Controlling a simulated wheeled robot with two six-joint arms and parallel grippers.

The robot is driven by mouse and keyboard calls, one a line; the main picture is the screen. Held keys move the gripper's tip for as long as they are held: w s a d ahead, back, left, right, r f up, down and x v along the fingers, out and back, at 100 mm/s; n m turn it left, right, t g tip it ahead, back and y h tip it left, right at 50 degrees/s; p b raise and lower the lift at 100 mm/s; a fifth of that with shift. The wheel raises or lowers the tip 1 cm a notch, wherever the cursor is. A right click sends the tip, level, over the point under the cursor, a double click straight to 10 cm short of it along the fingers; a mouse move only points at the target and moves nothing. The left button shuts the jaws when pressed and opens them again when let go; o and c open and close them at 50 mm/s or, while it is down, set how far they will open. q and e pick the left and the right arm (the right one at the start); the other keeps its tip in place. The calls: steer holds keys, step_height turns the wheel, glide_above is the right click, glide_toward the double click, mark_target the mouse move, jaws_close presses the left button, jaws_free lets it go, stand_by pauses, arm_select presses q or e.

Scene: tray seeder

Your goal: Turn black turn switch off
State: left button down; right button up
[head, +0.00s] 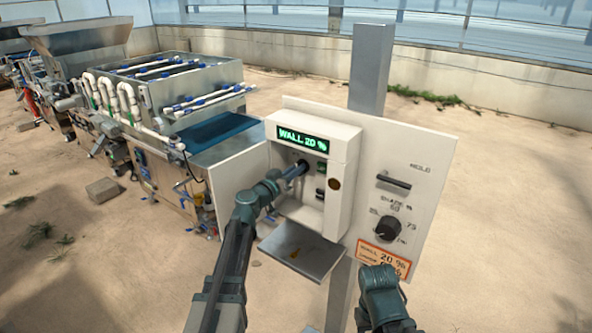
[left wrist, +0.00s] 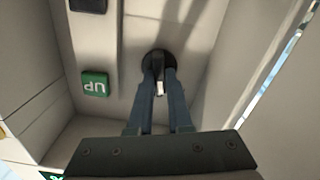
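The black turn switch (left wrist: 155,57) is a round black knob with a raised bar on the pale back wall inside the control box (head: 352,150). My left gripper (head: 303,165) reaches into the open box. In the left wrist view the two fingers of my left gripper (left wrist: 160,75) lie on either side of the switch's bar and appear closed on it. A small white mark shows between the fingers. In the head view my gripper hides the switch. My right gripper (head: 378,280) is low in front of the panel, and its fingers cannot be made out.
A green UP button (left wrist: 95,85) sits beside the switch. The box's display (head: 302,139) reads WALL 20 %. A shelf-like flap (head: 300,250) hangs below the box. A larger black shade dial (head: 388,228) and an orange label (head: 382,257) are on the panel (head: 430,165).

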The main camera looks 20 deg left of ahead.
arm_select(q)
steer(key=shift+n, duration=0.4)
steer(key=shift+a+f+n, duration=0.1)
steer(key=shift+a+n, duration=0.05)
steer(key=shift+n, duration=1.9)
steer(key=shift+a+f+n, duration=0.1)
steer(key=shift+n, duration=1.95)
steer(key=c, duration=0.8)
jaws_free()
steer(key=shift+c, duration=0.2)
steer(key=v, duration=1.3)
steer(key=shift+s, duration=0.35)
steer(key=shift+a+r, duration=0.1)
